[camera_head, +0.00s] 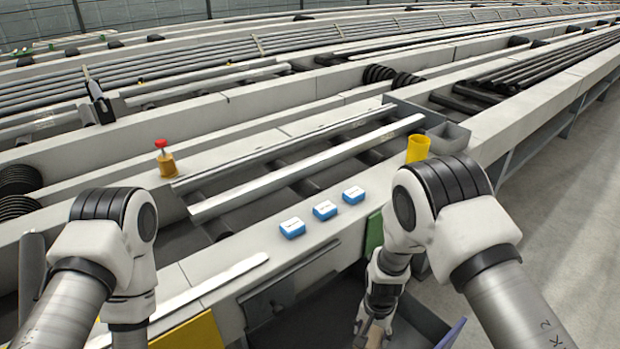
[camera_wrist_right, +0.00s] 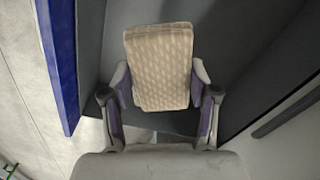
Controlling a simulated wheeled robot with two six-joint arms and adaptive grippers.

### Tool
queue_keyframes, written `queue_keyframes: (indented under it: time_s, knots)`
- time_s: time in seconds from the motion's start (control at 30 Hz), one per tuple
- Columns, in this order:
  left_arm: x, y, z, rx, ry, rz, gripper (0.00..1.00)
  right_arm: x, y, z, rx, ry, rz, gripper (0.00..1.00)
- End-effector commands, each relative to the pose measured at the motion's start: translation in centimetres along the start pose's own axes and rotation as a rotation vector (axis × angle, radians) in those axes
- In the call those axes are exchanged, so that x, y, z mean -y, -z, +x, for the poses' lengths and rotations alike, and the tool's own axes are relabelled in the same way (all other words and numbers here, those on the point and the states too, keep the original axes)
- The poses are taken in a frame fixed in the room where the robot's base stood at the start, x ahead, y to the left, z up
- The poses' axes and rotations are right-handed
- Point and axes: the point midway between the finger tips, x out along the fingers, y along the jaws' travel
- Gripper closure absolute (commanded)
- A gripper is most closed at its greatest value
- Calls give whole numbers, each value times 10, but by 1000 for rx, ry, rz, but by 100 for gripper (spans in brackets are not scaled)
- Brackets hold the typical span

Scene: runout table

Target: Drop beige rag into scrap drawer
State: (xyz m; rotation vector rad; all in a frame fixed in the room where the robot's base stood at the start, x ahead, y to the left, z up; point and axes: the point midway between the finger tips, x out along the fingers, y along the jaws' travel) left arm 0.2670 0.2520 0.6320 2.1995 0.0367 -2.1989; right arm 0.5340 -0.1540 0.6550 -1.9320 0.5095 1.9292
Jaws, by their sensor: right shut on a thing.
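A beige quilted rag (camera_wrist_right: 160,65) is held between the fingers of my right gripper (camera_wrist_right: 160,90) in the right wrist view. The gripper is shut on it. In the head view my right gripper (camera_head: 372,335) reaches down at the bottom edge, over the open scrap drawer (camera_head: 418,322); the rag shows there only slightly. In the right wrist view the drawer's dark interior (camera_wrist_right: 235,50) lies behind and beside the rag, with its blue front edge (camera_wrist_right: 60,60) at left. The rag appears above the drawer; its height cannot be told. My left gripper is outside the frame.
Three blue-and-white boxes (camera_head: 325,210) stand on the table ledge. A yellow cup (camera_head: 417,149) and a grey bin (camera_head: 448,137) stand farther right. A red-topped brass piece (camera_head: 164,158) stands at left. Open floor (camera_head: 560,220) lies at right.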

Motion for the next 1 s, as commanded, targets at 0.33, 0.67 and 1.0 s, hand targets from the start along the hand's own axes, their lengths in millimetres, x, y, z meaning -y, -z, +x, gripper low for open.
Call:
queue_keyframes:
  time_s: [0.33, 0.67, 1.0]
  knots:
    - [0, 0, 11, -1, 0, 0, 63, 0, 0, 13, 0, 0, -1, 73]
    - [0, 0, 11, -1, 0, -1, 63, 0, 0, 13, 0, 0, -1, 11]
    - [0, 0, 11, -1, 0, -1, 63, 1, 1, -20, -4, 1, -1, 11]
